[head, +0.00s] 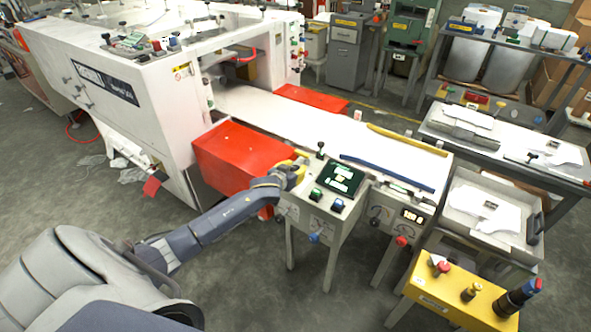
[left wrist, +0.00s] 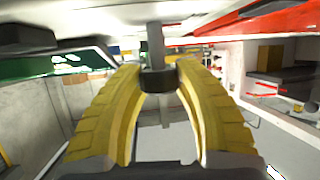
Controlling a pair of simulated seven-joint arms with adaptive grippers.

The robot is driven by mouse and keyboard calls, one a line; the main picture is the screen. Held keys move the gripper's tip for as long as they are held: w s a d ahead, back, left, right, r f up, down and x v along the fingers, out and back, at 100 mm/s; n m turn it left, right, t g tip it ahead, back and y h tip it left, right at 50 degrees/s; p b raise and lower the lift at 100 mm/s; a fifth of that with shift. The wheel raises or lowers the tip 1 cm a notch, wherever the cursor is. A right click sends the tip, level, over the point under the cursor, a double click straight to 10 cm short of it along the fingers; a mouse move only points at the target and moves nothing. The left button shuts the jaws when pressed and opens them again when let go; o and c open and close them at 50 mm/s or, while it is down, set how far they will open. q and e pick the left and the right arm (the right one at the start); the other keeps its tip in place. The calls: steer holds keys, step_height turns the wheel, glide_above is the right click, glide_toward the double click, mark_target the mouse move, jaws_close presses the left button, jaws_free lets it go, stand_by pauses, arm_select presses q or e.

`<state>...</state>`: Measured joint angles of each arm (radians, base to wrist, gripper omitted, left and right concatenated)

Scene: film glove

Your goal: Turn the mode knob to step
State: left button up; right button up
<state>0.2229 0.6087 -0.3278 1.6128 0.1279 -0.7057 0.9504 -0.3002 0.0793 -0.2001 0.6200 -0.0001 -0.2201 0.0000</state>
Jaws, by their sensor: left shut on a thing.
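My left gripper (head: 301,160) is at the left edge of the green-topped control box (head: 312,210) in the head view. In the left wrist view its two yellow fingers (left wrist: 158,82) are closed on a dark knob (left wrist: 157,80), seemingly the mode knob, with a grey post (left wrist: 155,45) rising beside it. The fingers hide this knob in the head view. Its markings and pointer direction cannot be read. A black-topped lever (head: 320,149) stands just right of the fingers. My right gripper is not in view.
The box carries a dark green panel (head: 342,178), a green button (head: 315,195), a blue button (head: 337,206) and a blue knob (head: 314,238). A red guard (head: 240,155) lies behind my arm. A yellow box (head: 455,292) with a red button stands at front right.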

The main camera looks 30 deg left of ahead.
arm_select(q)
steer(key=shift+r, duration=0.1)
steer(key=shift+c, duration=1.3)
